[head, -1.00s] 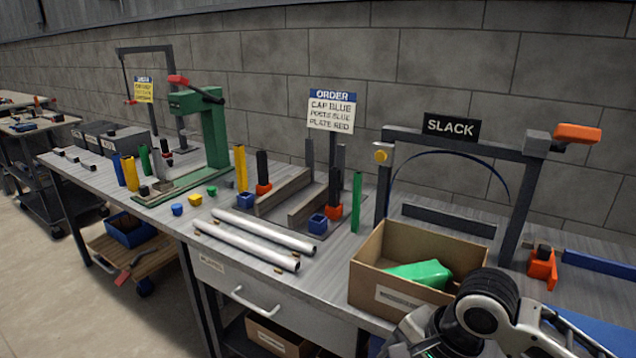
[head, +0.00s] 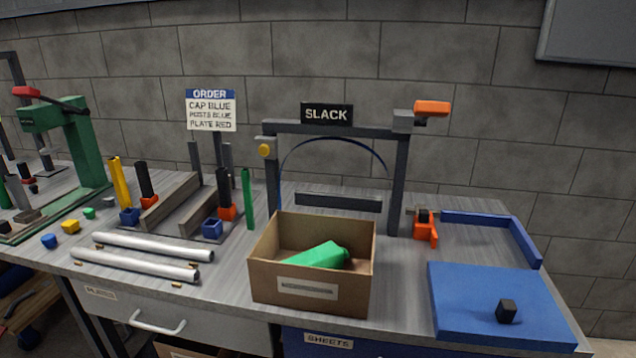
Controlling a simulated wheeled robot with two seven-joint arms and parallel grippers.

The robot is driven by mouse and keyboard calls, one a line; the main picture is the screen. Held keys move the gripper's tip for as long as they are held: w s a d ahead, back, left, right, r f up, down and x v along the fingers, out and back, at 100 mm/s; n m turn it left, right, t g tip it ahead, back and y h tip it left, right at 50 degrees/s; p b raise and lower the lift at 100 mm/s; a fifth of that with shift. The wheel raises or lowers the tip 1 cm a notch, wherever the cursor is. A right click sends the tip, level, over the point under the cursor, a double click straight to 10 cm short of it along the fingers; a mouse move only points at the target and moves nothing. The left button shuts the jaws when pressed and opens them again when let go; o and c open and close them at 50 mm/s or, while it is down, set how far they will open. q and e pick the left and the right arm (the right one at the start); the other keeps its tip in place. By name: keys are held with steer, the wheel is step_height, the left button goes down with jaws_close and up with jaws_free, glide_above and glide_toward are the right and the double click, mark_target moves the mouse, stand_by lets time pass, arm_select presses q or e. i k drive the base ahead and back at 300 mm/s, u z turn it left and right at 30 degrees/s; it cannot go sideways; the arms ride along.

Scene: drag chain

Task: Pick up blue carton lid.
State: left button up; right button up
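A flat blue panel (head: 465,310) with a small black knob (head: 507,311) lies on the right end of the workbench; it looks like the blue carton lid. An open brown carton (head: 311,291) with a green object (head: 319,256) inside stands to its left, apart from it. Neither of my grippers shows in the head view.
A grey frame with a SLACK sign (head: 327,114) stands behind the carton. A blue angled rail (head: 490,221) and an orange clamp (head: 426,231) lie behind the panel. Two silver tubes (head: 145,257) lie left of the carton. Bench surface between carton and panel is clear.

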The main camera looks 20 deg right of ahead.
mark_target(477, 304)
steer(key=z, duration=1.7)
